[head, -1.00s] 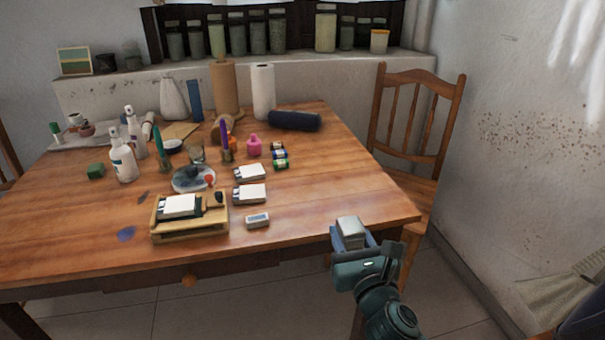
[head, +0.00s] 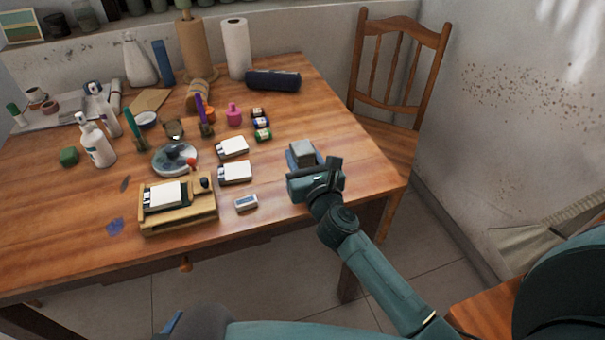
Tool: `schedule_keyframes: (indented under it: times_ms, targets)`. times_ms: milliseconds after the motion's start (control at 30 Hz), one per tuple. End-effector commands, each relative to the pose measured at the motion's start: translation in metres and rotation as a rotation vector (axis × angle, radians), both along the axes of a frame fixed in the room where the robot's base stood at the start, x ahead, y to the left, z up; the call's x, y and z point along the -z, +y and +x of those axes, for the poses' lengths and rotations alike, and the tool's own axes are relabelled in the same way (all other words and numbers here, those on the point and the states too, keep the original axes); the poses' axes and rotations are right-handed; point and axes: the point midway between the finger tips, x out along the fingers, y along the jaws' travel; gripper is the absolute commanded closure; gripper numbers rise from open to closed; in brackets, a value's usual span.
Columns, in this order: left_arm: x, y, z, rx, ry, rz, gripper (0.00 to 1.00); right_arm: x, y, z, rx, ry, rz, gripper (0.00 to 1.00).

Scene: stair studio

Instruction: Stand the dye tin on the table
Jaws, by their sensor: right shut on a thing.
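The dye tin (head: 302,150) is a small grey block-like thing with a pale top, in the head view over the right part of the wooden table (head: 345,140). My right gripper (head: 303,160) is shut on it, reaching in from the front right. The tin looks about upright. The gripper hides its lower part, so I cannot tell whether its base touches the tabletop. My left gripper does not show clearly.
A wooden tray (head: 180,222) stands at the front. The table's right end is bare. A chair (head: 400,80) stands behind.

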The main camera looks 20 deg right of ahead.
Motion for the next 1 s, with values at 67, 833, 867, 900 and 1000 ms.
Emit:
schedule_keyframes:
  times_ms: [67, 833, 867, 900, 1000]
  targets:
    - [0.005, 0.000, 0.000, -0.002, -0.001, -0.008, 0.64, 0.008, 0.000, 0.000, 0.000, -0.001, 0.001, 0.88]
    - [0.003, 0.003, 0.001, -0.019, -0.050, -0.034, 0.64, 0.040, 0.000, 0.000, 0.000, 0.000, -0.001, 0.49]
    - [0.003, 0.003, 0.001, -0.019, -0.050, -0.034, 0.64, 0.040, 0.000, 0.000, 0.000, 0.000, -0.001, 0.46]
    - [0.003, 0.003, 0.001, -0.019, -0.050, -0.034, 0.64, 0.040, 0.000, 0.000, 0.000, 0.000, -0.001, 0.43]
    - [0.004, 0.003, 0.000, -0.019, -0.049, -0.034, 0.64, 0.040, 0.000, 0.000, 0.000, 0.000, -0.001, 0.39]
